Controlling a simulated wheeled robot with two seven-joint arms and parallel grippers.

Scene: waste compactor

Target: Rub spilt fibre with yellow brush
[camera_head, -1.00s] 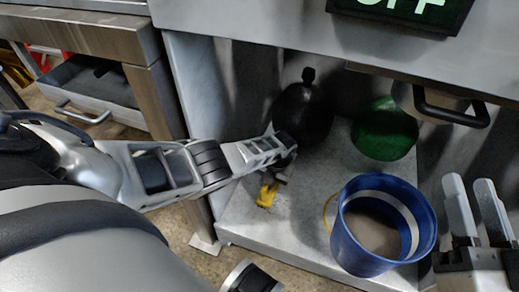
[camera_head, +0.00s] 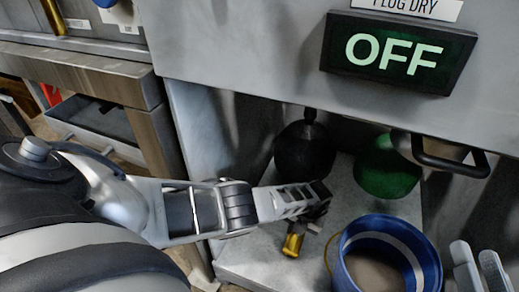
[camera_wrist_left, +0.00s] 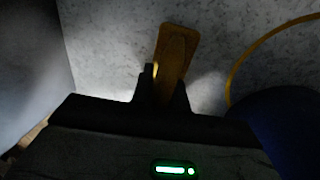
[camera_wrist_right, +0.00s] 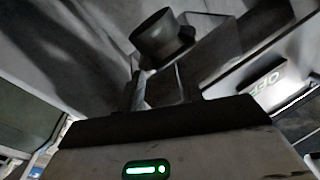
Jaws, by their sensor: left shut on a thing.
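The yellow brush (camera_head: 292,243) hangs at my left gripper (camera_head: 312,212), over the light shelf under the machine. In the left wrist view the brush (camera_wrist_left: 176,52) sits between the fingers of my left gripper (camera_wrist_left: 164,88), which is shut on it. I cannot tell whether the brush touches the shelf. My right gripper (camera_head: 482,268) is at the lower right of the head view, its two fingers apart. In the right wrist view the fingers (camera_wrist_right: 160,92) show with nothing held between them. I cannot make out any spilt fibre.
A blue bucket (camera_head: 434,262) with greyish contents stands just right of the brush. A black round vessel (camera_head: 303,152) and a green one (camera_head: 387,170) stand behind. A dark handle (camera_head: 450,166) and a lit OFF sign (camera_head: 396,55) are above. The shelf's left front (camera_head: 240,258) is clear.

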